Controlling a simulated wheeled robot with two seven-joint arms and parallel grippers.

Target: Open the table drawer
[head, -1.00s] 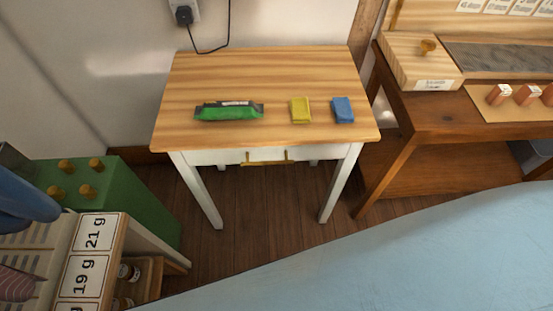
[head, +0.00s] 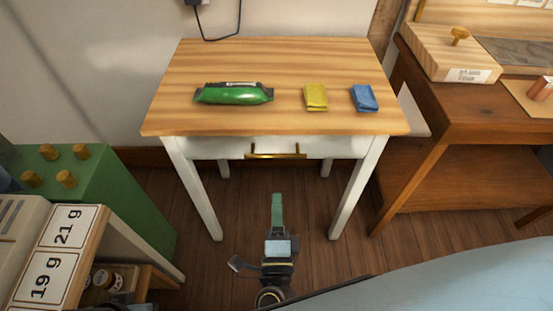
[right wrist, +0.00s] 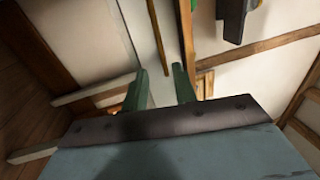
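The table (head: 190,75) has a striped wooden top and white legs. Its white drawer (head: 225,148) sits under the front edge and looks closed, with a brass bar handle (head: 275,156) across its front. My right gripper (head: 277,200) is below and in front of the handle, apart from it, pointing toward the table. In the right wrist view its two green fingers (right wrist: 161,88) stand apart with nothing clearly between them. My left gripper is not seen.
On the tabletop lie a green packet (head: 234,94), a yellow cloth (head: 315,97) and a blue cloth (head: 364,98). A brown bench (head: 440,120) stands at right, a green box (head: 100,190) at left. A pale blue surface (head: 460,280) fills the lower right.

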